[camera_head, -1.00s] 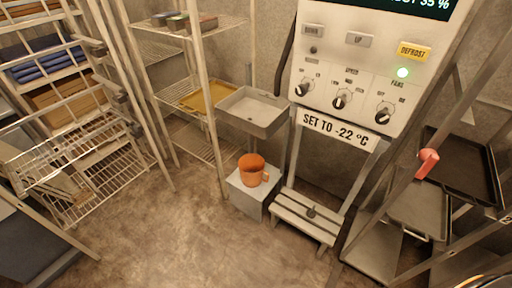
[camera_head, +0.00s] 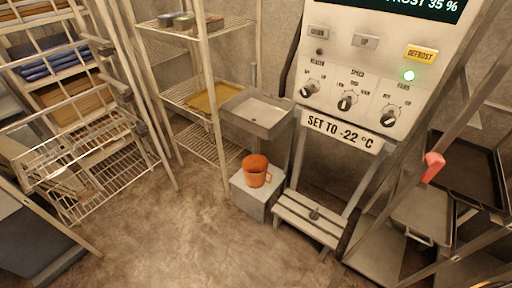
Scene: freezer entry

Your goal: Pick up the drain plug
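A grey sink basin (camera_head: 270,127) is mounted on the wall to the left of the panel, above and to the left of the step. Neither of my grippers shows in the head view.
An orange mug (camera_head: 256,173) stands on a pale block (camera_head: 249,198) left of the step. The control panel (camera_head: 375,85) rises behind the step. Wire shelves (camera_head: 205,92) stand at left; a rack with dark trays (camera_head: 468,165) stands at right. The floor (camera_head: 185,240) in front is clear.

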